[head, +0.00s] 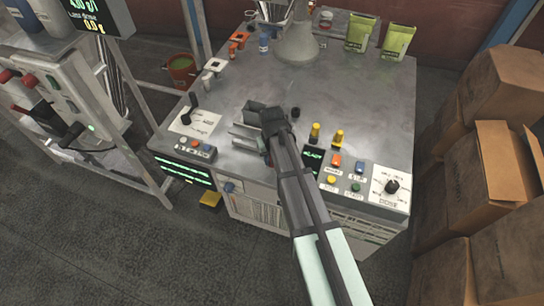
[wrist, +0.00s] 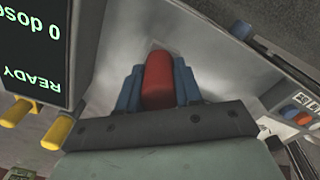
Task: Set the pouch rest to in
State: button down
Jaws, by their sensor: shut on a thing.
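My gripper (wrist: 158,82) has its two blue fingers on either side of a red handle (wrist: 157,72) and is shut on it, beside the display. In the head view my gripper (head: 267,150) is mostly hidden behind my arm, and only a sliver of red shows there. Grey metal parts (head: 243,132) stand on the worktop just left of my wrist. No label on the red handle is readable, so I cannot tell which setting it stands at.
A display (head: 313,160) reading READY and two yellow knobs (head: 315,132) are close on the right. Beyond them are buttons and a black dial (head: 391,187). A black lever (head: 190,108) is at the left. Green pouches (head: 397,41) stand at the back right.

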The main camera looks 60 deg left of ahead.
jog(key=w+a, duration=0.7)
jog(key=a, duration=0.1)
jog(key=w+a, duration=0.8)
jog(key=shift+w+a, duration=0.25)
jog(key=shift+a, duration=0.05)
jog(key=shift+w+a+r, duration=0.1)
jog(key=c, duration=1)
grip_release()
jog(key=shift+o, duration=1.2)
jog(key=shift+d, duration=0.25)
jog(key=shift+d, duration=0.1)
notch_tip(320, 180, up, 14)
jog(key=shift+f, duration=0.2)
